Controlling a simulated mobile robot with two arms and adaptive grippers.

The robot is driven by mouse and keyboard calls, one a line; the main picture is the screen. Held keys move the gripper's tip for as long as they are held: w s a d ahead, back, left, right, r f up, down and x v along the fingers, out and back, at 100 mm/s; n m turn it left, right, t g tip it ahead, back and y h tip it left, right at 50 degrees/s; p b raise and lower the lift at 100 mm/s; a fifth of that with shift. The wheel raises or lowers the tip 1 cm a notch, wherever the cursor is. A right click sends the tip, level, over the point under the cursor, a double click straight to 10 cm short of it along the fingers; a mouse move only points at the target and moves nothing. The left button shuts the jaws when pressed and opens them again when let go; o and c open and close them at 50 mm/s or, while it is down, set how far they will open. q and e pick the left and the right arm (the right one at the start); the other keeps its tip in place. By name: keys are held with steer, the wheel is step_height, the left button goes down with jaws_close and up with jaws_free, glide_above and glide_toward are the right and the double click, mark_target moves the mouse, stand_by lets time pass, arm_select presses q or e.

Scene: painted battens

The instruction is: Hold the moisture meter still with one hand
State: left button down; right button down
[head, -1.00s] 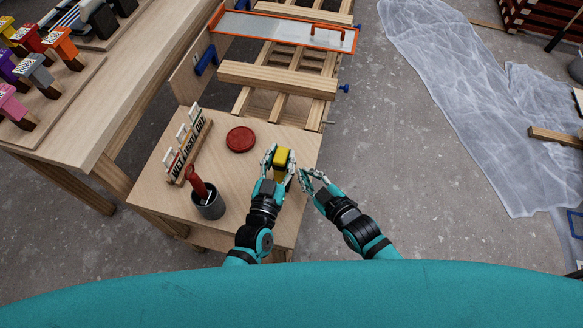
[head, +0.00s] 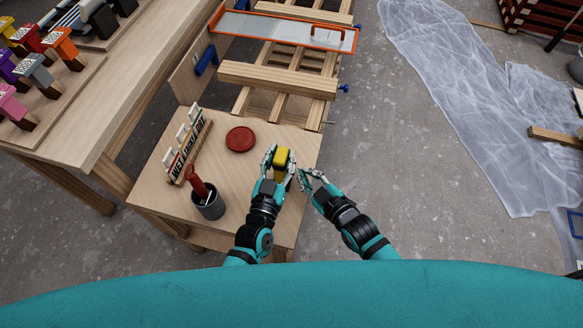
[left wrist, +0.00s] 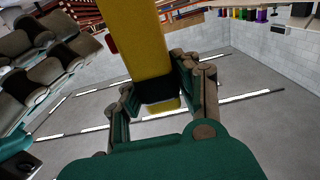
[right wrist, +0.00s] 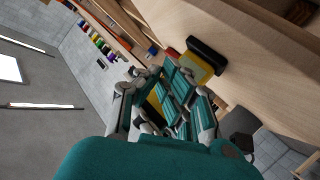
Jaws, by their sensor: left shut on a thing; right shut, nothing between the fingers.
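The moisture meter (head: 282,155) is a yellow block with black parts, above the right side of the small wooden table. My left gripper (head: 280,167) is shut on it, with fingers on both sides. In the left wrist view the meter's yellow body (left wrist: 137,40) rises from between the fingers, with a black part lower down. My right gripper (head: 309,178) is shut and empty, just right of the left one and apart from the meter in the head view. In the right wrist view the meter (right wrist: 199,67) shows beyond the fingers, partly hidden by them.
On the small table (head: 160,190) are a red round dish (head: 241,139), a dark cup (head: 209,209) with a red-handled tool, and a lettered rack (head: 187,148). Wooden battens (head: 277,79) lie beyond. Plastic sheeting (head: 470,100) covers floor at the right; bare floor lies between.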

steer(key=shift+a, duration=0.25)
steer(key=shift+w+a, duration=0.2)
steer(key=shift+a, duration=0.2)
stand_by(0.7)
steer(key=shift+d, duration=0.1)
steer(key=shift+s+d, duration=0.3)
steer(key=shift+d, duration=0.4)
steer(key=shift+s+d, duration=0.25)
steer(key=shift+d, duration=0.55)
steer(key=shift+s+d, duration=0.25)
steer(key=shift+d, duration=0.55)
steer(key=shift+s+d, duration=0.25)
steer(key=shift+d, duration=0.55)
arm_select(q)
steer(key=c, duration=0.9)
jaws_free()
